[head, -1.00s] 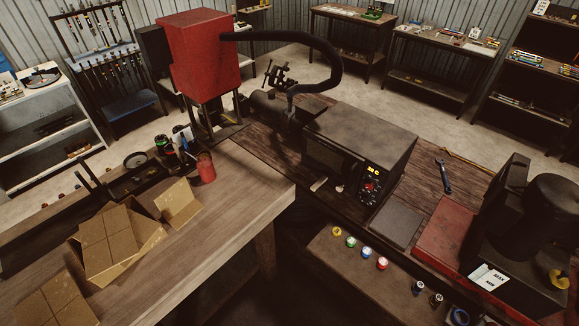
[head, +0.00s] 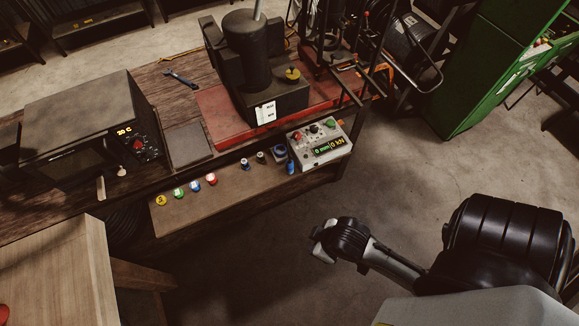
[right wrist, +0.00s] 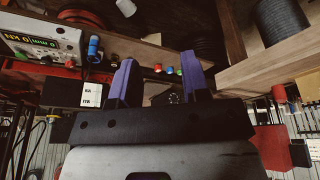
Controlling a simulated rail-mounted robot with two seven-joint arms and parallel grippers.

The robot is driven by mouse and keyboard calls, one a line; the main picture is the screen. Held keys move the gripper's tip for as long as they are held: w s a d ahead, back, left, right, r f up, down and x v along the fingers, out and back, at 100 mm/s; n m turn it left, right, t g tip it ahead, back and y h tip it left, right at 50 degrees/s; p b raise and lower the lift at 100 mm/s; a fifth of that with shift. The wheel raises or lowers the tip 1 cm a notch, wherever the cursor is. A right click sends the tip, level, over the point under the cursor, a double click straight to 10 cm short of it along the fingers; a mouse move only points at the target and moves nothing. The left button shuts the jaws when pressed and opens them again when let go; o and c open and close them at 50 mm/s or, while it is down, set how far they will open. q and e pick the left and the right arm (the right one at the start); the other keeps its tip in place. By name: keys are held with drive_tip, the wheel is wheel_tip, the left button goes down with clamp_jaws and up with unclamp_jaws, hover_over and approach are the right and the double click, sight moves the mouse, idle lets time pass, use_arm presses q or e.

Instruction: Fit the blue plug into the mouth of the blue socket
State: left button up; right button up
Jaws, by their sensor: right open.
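A small blue cylinder (head: 291,167) stands at the right end of the low shelf, beside a dark block with a blue ring (head: 279,150). I cannot tell for certain which is the plug and which the socket. The blue cylinder (right wrist: 93,48) also shows in the right wrist view, at upper left. My right gripper (head: 322,246) is over the floor, in front of and apart from the shelf. In the right wrist view its two purple fingers (right wrist: 158,82) are apart with nothing between them. My left gripper is out of view.
Yellow, green, blue and red caps (head: 210,179) and two small dark fittings (head: 253,160) stand along the low shelf (head: 225,195). A control box (head: 320,142) reading 0 mm and 0 kN is at its right end. The black press (head: 250,65) stands behind. Floor around my right gripper is clear.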

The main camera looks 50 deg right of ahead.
drive_tip(key=shift+o, duration=0.2)
drive_tip(key=shift+a, duration=0.1)
drive_tip(key=o, duration=0.4)
drive_tip(key=shift+c, duration=0.2)
